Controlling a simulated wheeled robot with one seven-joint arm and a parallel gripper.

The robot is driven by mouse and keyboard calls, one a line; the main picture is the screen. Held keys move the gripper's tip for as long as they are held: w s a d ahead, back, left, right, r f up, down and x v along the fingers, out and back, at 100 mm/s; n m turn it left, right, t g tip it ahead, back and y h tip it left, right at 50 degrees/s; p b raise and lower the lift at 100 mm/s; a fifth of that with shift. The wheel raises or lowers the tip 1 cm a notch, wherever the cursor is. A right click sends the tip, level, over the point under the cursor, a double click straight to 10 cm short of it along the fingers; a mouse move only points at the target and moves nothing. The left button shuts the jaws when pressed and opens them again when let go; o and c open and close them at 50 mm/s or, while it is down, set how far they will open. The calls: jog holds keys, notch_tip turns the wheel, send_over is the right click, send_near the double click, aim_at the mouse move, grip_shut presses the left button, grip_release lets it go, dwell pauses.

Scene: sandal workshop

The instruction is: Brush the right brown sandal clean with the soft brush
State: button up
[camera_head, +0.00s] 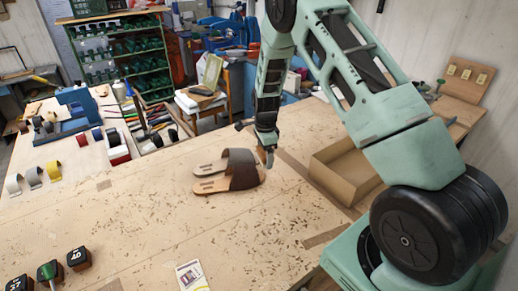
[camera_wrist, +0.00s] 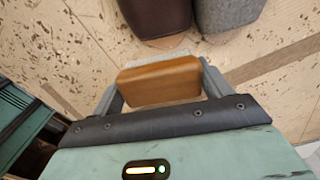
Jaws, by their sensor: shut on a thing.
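A sandal with a dark brown strap (camera_head: 245,177) lies on the workbench, and a sandal with a grey strap (camera_head: 238,158) lies just behind it. In the wrist view the brown strap (camera_wrist: 153,14) is at the top middle and the grey strap (camera_wrist: 226,12) is to its right. My gripper (camera_head: 268,155) is just right of the sandals, low over the bench. It is shut on the brush, whose wooden body (camera_wrist: 160,82) shows between the fingers in the wrist view. The brush appears apart from both sandals; its bristles cannot be made out.
The workbench (camera_head: 140,225) is clear in front of the sandals. An open cardboard box (camera_head: 345,172) stands to the right. A card (camera_head: 191,275) and dark numbered blocks (camera_head: 78,258) are near the front edge. Tools (camera_head: 148,122) and tape rolls (camera_head: 33,177) lie at the left.

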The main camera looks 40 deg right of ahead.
aim_at(265, 178)
jog(key=shift+d+f, duration=0.2)
jog(key=shift+f, duration=0.35)
jog(key=shift+f+b, duration=1.75)
jog(key=shift+f, duration=1.1)
jog(key=shift+f+b, duration=0.4)
jog(key=shift+f, duration=0.05)
jog(key=shift+w+d+r+b, duration=0.1)
jog(key=shift+w+d+b, duration=0.1)
jog(key=shift+w, duration=0.4)
jog(key=shift+w+d+b, duration=0.15)
jog(key=shift+w+d, duration=0.05)
jog(key=shift+w, duration=0.4)
jog(key=shift+s, duration=0.1)
jog(key=shift+s+a, duration=0.25)
jog(key=shift+s, duration=0.35)
jog(key=shift+s+a, duration=0.2)
jog(key=shift+s, duration=0.35)
